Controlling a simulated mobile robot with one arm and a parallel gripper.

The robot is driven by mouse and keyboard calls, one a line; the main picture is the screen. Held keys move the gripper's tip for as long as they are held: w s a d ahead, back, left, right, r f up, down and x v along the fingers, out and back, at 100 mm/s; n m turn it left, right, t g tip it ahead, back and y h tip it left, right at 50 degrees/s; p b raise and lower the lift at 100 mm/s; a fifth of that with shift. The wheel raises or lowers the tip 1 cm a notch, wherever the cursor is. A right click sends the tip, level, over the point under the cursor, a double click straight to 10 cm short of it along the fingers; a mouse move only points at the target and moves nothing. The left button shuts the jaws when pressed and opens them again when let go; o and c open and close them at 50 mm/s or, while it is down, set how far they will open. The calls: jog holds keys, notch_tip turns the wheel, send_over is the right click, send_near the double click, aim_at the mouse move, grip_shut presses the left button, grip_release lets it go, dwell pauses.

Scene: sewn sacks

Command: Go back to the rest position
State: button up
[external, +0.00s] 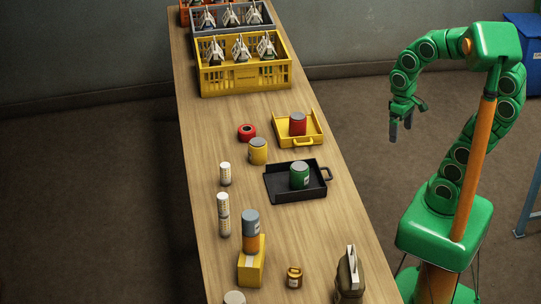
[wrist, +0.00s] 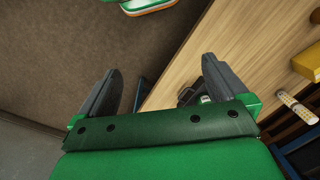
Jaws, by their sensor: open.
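My gripper (external: 400,128) hangs to the right of the wooden table (external: 205,165), over the brown floor, with the fingers pointing down. In the wrist view its two dark fingers (wrist: 161,68) are spread wide apart with nothing between them. My green arm is raised and bent, and stands clear of the table. The gripper touches nothing in the external view.
On the table are a yellow tray (external: 283,134) with a red can (external: 298,124), a black tray (external: 277,190) with a green can (external: 300,175), and a yellow can (external: 258,151). Yellow and grey crates (external: 244,84) hold sacks at the far end. A blue bin (external: 526,70) stands right.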

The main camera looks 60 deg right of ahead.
jog(key=shift+n+g+h, duration=0.3)
jog(key=shift+n+g, duration=0.1)
jog(key=shift+g, duration=0.1)
jog(key=s, duration=0.1)
jog(key=s+d, duration=0.1)
jog(key=s, duration=0.2)
jog(key=shift+s+d+f, duration=0.15)
jog(key=shift+d+f, duration=0.1)
jog(key=shift+d, duration=0.05)
dwell(0.4)
